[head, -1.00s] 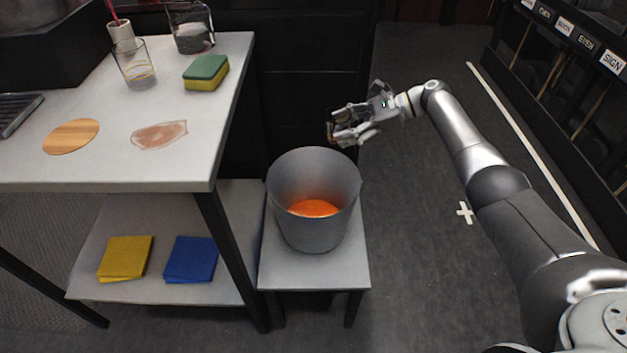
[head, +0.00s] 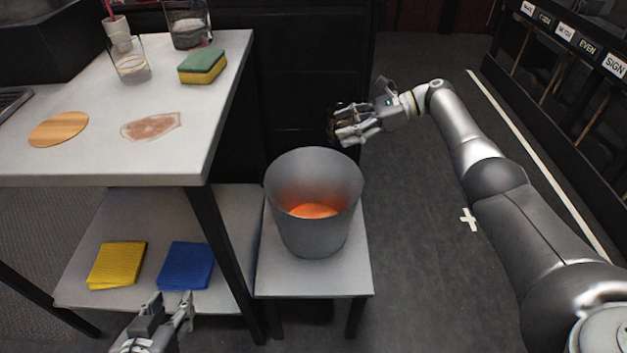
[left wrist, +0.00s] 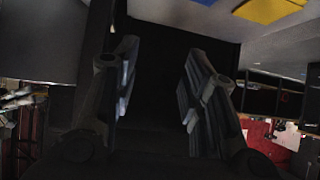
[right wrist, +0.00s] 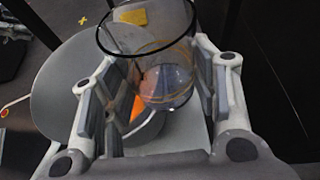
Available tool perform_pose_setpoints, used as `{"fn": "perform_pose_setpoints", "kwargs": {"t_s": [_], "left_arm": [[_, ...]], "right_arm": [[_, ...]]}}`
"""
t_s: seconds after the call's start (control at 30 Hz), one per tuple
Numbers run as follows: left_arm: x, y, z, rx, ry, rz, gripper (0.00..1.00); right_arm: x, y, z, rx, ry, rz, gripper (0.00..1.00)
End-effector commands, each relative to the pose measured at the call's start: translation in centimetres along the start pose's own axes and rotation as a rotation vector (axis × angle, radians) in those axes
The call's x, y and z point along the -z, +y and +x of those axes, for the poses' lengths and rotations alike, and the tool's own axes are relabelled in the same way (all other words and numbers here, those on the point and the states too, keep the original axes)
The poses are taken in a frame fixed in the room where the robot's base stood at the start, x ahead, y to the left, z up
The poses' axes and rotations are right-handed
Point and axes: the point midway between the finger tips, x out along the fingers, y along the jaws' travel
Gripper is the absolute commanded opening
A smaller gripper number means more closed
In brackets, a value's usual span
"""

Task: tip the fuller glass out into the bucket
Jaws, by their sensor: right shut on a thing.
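The grey bucket (head: 312,235) stands upright on a low stand, with an orange patch (head: 314,210) at its bottom. My right gripper (head: 340,128) is beyond and right of the bucket's rim, above the floor. In the right wrist view it is shut on a clear glass (right wrist: 150,50) with a dark rim; I cannot tell what the glass holds. Two glasses stand on the table: one clear with a little at its bottom (head: 130,62), one with dark contents (head: 188,25). My left gripper (head: 172,298) is open and empty, low in front of the shelf.
Yellow (head: 117,265) and blue (head: 187,265) cloths lie on the shelf below. Floor right of the bucket is clear.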

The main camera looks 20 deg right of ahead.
Motion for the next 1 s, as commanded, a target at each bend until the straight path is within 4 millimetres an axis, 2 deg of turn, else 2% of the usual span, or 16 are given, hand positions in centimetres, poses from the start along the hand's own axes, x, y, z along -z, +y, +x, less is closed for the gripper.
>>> {"fn": "perform_pose_setpoints", "kwargs": {"t_s": [0.27, 0.6, 0.8, 1.0], "left_arm": [[3.7, 0.6, 0.4, -0.012, 0.192, 0.001, 0.40], [8.3, 1.1, -0.3, -0.026, 0.427, 0.000, 0.40], [10.1, 1.4, -0.9, -0.032, 0.525, -0.001, 0.40], [10.9, 1.5, -1.3, -0.035, 0.570, -0.002, 0.40]], "right_arm": [[0.1, -0.1, 0.0, -0.006, -0.011, 0.013, 0.24], [0.2, -0.2, 0.0, -0.014, -0.022, 0.031, 0.24], [0.2, -0.2, 0.0, -0.019, -0.027, 0.039, 0.24], [0.2, -0.2, 0.0, -0.021, -0.029, 0.042, 0.24]]}}
